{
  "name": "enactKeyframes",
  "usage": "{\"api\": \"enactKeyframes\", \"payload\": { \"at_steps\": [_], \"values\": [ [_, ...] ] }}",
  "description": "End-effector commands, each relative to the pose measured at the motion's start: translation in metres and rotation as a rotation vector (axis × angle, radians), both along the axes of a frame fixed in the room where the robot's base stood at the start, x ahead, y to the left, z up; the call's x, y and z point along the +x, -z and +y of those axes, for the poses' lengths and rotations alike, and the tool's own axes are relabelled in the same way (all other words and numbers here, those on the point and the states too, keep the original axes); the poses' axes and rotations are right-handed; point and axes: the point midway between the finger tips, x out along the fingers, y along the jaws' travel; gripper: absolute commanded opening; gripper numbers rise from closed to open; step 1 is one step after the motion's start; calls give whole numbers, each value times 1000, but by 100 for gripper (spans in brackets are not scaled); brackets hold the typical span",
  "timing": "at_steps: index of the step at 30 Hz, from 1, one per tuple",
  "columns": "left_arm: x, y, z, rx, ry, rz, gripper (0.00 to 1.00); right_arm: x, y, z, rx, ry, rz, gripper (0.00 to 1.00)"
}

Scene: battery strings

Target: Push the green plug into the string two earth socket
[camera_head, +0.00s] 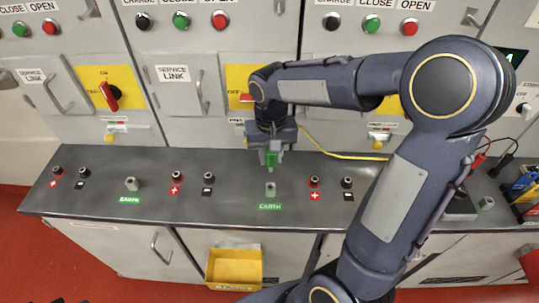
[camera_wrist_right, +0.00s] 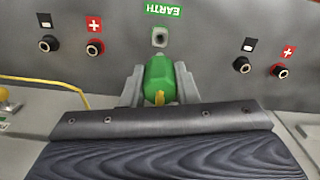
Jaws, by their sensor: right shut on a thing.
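My right gripper (camera_head: 272,155) is shut on the green plug (camera_head: 271,159) and holds it just above and behind an earth socket (camera_head: 270,189) on the grey bench top. In the right wrist view the plug (camera_wrist_right: 159,80) sits between the two fingers (camera_wrist_right: 160,85). Its front end points towards the earth socket (camera_wrist_right: 160,38), with a visible gap between them. A green EARTH label lies beside that socket. Another earth socket (camera_head: 131,184) is further left. No string number can be read at either socket. My left gripper is not in view.
Red-marked terminals (camera_head: 314,182) and black-marked terminals (camera_head: 347,183) flank the socket. A yellow lead (camera_head: 340,154) runs along the back of the bench. A yellow bin (camera_head: 235,268) hangs at the front. Cabinets with switches stand behind.

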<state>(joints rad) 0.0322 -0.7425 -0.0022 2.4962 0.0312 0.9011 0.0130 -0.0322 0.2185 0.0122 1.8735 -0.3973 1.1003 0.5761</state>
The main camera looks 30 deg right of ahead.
Motion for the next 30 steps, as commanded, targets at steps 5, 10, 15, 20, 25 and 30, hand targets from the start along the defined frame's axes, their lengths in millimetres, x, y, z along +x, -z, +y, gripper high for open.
{"api": "enactKeyframes", "payload": {
  "at_steps": [5, 10, 15, 20, 25, 30],
  "values": [
    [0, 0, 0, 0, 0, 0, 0, 0, 0, 0, 0, 1, 0, 0],
    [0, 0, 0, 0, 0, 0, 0, 0, 0, 0, 0, 0, -1, 0],
    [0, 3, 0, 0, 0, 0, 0, 0, 4, 0, 0, 0, -1, 0],
    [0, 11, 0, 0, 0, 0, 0, 0, 14, 0, 0, 0, 0, 0],
    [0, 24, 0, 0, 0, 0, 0, 0, 29, 0, 0, 0, 0, 0],
    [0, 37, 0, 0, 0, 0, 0, 0, 46, 0, 0, -1, -1, 0]
  ]
}}
